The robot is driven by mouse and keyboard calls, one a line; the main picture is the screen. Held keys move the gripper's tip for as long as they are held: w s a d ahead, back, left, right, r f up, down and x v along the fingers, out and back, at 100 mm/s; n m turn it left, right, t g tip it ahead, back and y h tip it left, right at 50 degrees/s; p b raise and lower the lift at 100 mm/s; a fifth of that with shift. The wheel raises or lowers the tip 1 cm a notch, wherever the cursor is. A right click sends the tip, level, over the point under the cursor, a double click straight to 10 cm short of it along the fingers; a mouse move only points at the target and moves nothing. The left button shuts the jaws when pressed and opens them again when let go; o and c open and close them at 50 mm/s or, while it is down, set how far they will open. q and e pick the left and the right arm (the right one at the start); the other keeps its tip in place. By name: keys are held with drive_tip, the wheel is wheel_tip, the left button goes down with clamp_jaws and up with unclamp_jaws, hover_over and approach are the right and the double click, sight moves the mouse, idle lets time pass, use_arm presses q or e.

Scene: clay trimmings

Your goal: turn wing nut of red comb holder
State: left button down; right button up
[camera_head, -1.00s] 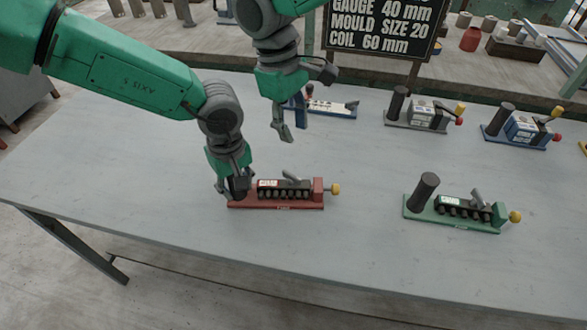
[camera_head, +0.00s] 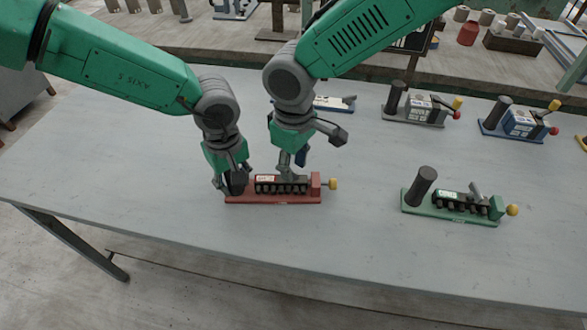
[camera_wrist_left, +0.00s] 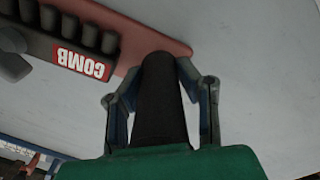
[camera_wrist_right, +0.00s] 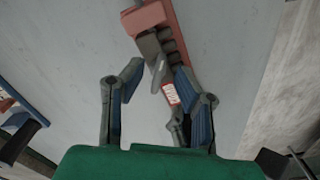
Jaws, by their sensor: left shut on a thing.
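The red comb holder (camera_head: 285,199) lies on the table with a row of dark teeth, a COMB label and a yellow knob (camera_head: 333,184) at its right end. My left gripper (camera_head: 232,183) is shut on the black upright handle (camera_wrist_left: 160,105) at the holder's left end, with a finger on each side. My right gripper (camera_head: 293,165) is open above the middle of the holder. In the right wrist view the grey wing nut (camera_wrist_right: 157,70) shows between its spread fingers, apart from both. In the head view my right gripper mostly hides the wing nut.
A green comb holder (camera_head: 450,212) stands to the right. Grey (camera_head: 414,121) and blue (camera_head: 515,135) holders stand behind it, and another blue-based one (camera_head: 335,104) is behind my right gripper. The table front is clear.

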drive_tip(key=shift+f, duration=1)
clamp_jaws()
